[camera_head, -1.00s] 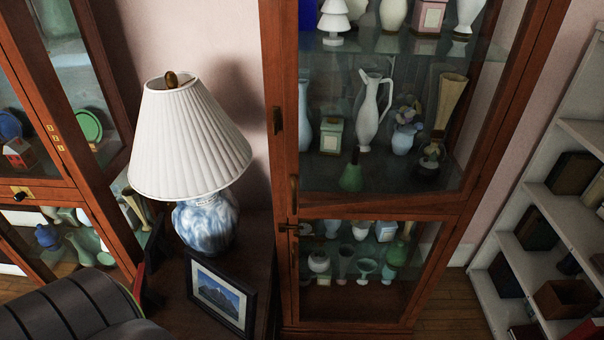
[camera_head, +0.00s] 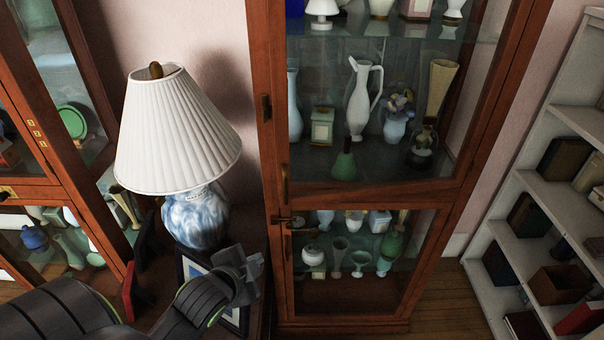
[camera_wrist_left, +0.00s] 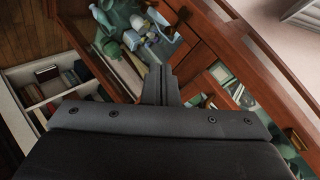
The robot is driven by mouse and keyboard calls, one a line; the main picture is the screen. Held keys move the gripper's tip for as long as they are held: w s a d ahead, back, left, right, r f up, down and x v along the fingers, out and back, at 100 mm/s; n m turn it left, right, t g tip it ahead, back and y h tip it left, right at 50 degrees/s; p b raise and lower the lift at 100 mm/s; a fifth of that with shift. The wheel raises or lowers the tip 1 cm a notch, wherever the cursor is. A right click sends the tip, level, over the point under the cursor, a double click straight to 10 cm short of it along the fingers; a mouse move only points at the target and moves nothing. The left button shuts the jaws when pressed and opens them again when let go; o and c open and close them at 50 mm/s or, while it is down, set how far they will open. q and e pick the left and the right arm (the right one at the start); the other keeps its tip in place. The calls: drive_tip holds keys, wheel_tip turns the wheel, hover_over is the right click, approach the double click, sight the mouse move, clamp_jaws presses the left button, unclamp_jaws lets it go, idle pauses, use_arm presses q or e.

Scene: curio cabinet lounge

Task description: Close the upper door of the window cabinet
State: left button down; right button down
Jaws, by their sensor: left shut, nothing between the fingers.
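The tall wooden window cabinet (camera_head: 262,60) with glass panes stands in the middle of the head view. Its upper door (camera_head: 400,190) has a wood frame and a small handle (camera_head: 285,186) at the lower left. I cannot tell whether this door stands slightly ajar or is flush. Its lower door (camera_head: 284,300) is below. My left gripper (camera_head: 252,270) is shut and empty, left of the lower door and in front of the picture frame. In the left wrist view its fingers (camera_wrist_left: 158,84) are together, with cabinet wood and glass beyond. My right gripper is not in view.
A lamp (camera_head: 175,130) with a pleated shade stands left of the cabinet, close to my left arm. A framed picture (camera_head: 192,265) is partly hidden by my arm. Another glass cabinet (camera_head: 60,205) is at the left. A white bookshelf (camera_head: 555,215) is at the right.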

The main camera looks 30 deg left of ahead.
sight(314, 155)
use_arm(q)
drive_tip(key=w+d+r+m+t+h, duration=0.25)
drive_tip(key=r+m, duration=0.25)
drive_tip(key=r, duration=0.3)
drive_tip(key=w+d+r+m+t+h, duration=0.15)
drive_tip(key=r+m+t, duration=0.3)
drive_tip(key=r, duration=0.45)
drive_tip(key=shift+m+y, duration=0.35)
drive_tip(key=shift+y, duration=0.05)
drive_tip(key=w, duration=0.7)
drive_tip(key=w+p, duration=0.1)
drive_tip(key=w, duration=0.3)
drive_tip(key=shift+w+a, duration=0.35)
drive_tip(key=shift+w+a+f+p, duration=0.1)
drive_tip(key=shift+w+a+p, duration=0.2)
drive_tip(key=shift+w+a, duration=0.25)
